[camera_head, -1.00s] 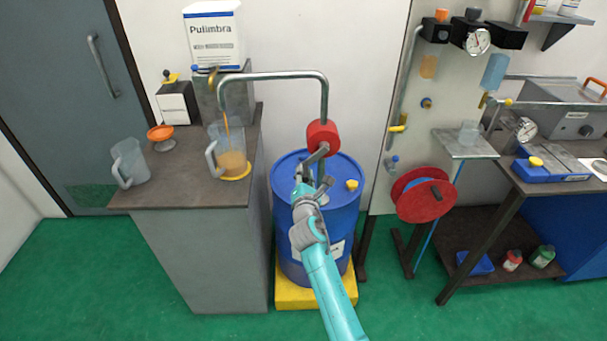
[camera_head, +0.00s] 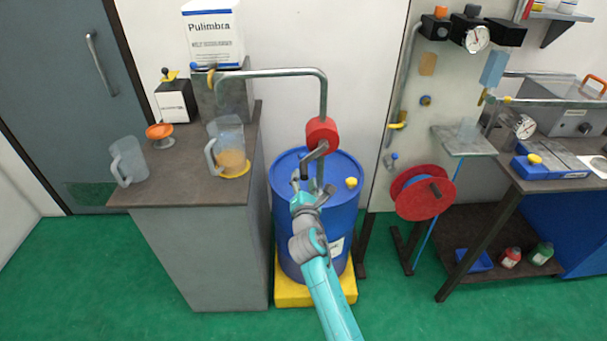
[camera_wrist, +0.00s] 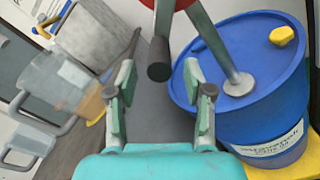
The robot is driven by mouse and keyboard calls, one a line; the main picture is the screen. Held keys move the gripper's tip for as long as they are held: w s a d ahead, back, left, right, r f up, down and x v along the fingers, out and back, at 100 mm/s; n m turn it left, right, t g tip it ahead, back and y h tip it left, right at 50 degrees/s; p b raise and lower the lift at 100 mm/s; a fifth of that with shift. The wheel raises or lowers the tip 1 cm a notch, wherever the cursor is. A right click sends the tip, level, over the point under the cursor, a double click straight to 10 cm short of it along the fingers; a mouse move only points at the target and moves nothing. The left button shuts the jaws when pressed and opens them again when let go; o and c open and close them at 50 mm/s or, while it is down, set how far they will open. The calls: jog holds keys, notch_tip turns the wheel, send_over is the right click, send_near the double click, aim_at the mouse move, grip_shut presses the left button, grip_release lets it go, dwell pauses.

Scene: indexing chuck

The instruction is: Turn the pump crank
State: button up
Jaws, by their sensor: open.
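The pump is a red round body (camera_head: 322,134) on a grey pipe that rises from the blue barrel (camera_head: 345,205). Its grey crank (camera_head: 315,153) slants down and left from the red body. In the wrist view the crank handle's dark round end (camera_wrist: 159,70) shows just beyond and between my fingertips. My gripper (camera_head: 310,187) is just below the crank. In the wrist view my gripper (camera_wrist: 160,92) is open, with nothing between its pads. Whether a finger touches the handle is not clear. The jug (camera_head: 227,147) under the spout holds orange liquid.
The jug stands on a yellow disc on the grey counter (camera_head: 180,195). A red reel (camera_head: 422,197) stands right of the barrel. Green floor is free in front.

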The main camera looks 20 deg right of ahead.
jog(key=v, duration=0.8)
dwell(1.5)
jog(key=s+f+m+g+y, duration=0.1)
jog(key=s+f+m, duration=0.25)
jog(key=s, duration=0.65)
jog(key=s+a+f+m+y, duration=0.1)
jog(key=s+f+m+y, duration=0.15)
jog(key=s+f, duration=0.45)
jog(key=s+f+m+g+y, duration=0.15)
jog(key=s+m, duration=0.25)
jog(key=s, duration=0.8)
jog(key=s+r+m, duration=0.4)
jog(key=s+m, duration=0.3)
jog(key=s, duration=0.5)
jog(key=s+r+m, duration=0.4)
jog(key=s+m, duration=0.4)
jog(key=s, duration=0.4)
jog(key=shift+r, duration=0.35)
